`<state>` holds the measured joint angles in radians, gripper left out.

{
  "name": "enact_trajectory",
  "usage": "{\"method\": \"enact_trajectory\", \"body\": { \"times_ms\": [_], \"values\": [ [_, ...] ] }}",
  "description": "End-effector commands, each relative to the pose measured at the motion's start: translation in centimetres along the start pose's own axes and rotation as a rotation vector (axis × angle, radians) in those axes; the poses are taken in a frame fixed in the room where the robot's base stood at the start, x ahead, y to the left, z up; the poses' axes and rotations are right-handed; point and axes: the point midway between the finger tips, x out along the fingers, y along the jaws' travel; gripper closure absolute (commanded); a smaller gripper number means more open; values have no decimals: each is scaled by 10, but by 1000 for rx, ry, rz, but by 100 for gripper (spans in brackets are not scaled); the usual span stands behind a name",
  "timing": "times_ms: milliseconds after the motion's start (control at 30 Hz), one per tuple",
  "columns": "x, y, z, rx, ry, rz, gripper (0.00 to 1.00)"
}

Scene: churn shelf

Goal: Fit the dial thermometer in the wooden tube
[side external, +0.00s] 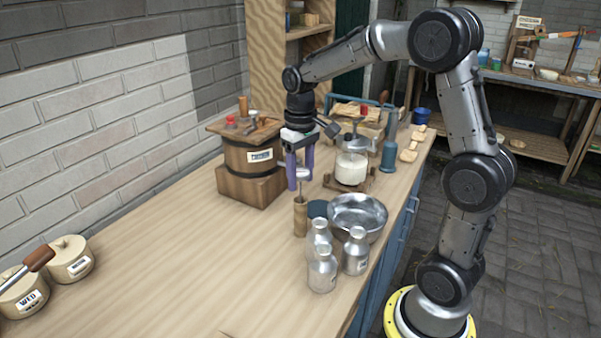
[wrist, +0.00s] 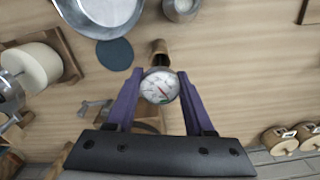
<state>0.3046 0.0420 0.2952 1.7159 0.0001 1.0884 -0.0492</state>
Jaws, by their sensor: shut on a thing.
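The dial thermometer, with a round white face (wrist: 160,87), is held between the purple fingers of my gripper (wrist: 157,82); the face looks toward the wrist camera. In the side external view my gripper (side external: 300,180) points down, and the thermometer's thin dark stem shows below the fingers. The wooden tube (side external: 300,217) stands upright on the bench just below the fingers. In the wrist view the tube (wrist: 158,47) shows just beyond the dial, its lower part hidden. I cannot tell whether the stem's tip is above the tube's mouth or inside it.
A steel bowl (side external: 357,212), a dark blue disc (side external: 317,209) and several metal bottles (side external: 322,269) stand close right of the tube. A wooden barrel (side external: 250,160) is behind left, and a press with a white block (side external: 351,169) behind right. The bench's left front is mostly clear.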

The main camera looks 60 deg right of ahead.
Motion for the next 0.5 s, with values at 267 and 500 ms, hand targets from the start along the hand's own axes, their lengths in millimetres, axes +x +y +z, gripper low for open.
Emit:
{"method": "enact_trajectory", "body": {
  "times_ms": [267, 500],
  "values": [
    [6, 0, 0, 0, -1, 0, 84],
    [11, 0, 0, 0, -1, 0, 84]
  ]
}}
